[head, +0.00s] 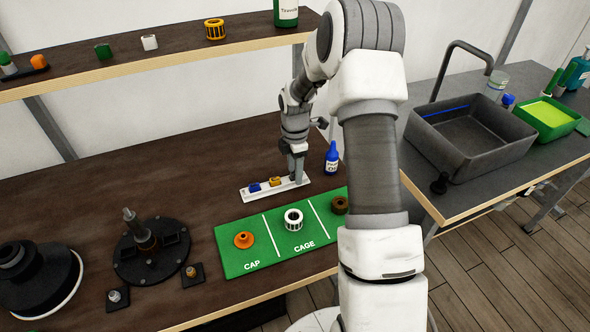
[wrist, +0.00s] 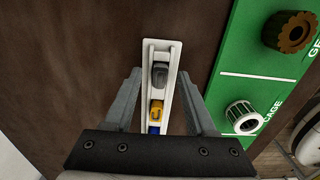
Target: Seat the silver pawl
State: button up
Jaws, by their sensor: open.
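The silver pawl (wrist: 161,74) lies at the far end of a narrow white tray (wrist: 170,48) in the wrist view. A yellow piece (wrist: 156,108) and a blue piece (wrist: 153,129) lie behind it in the same tray. My gripper (wrist: 161,88) is open, its fingers spread on either side of the tray, with nothing held. In the head view my gripper (head: 297,178) is over the right end of the white tray (head: 262,196) and largely hides the pawl. A black round base with an upright shaft (head: 148,240) stands on the bench at left.
A green mat (head: 235,264) beside the tray holds an orange cap (head: 244,240), a white cage (head: 293,219) and a brown gear (head: 340,204). A blue bottle (head: 331,160) stands near my gripper. A black drum (head: 35,280) is at far left. A shelf (head: 150,65) overhangs the back.

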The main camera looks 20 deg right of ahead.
notch_tip(320, 180, up, 17)
jog(key=shift+r, duration=0.2)
dwell(0.3)
jog(key=s+a+r+m+t+h, duration=0.1)
jog(key=s+a+r+m, duration=0.3)
jog(key=s+r, duration=0.25)
jog(key=s+a+r+m+t, duration=0.2)
jog(key=s+a+r+m, duration=0.1)
jog(key=s+r+m, duration=0.3)
jog(key=s+a+f+m+t, duration=0.1)
jog(key=s+m, duration=0.3)
jog(key=s, duration=0.4)
jog(key=s+a+f+m+t+y, duration=0.1)
jog(key=s+a+m, duration=0.1)
jog(key=s+m, duration=0.2)
jog(key=shift+s+a+t, duration=0.3)
jog(key=shift+s+a, duration=0.05)
jog(key=shift+s, duration=1.55)
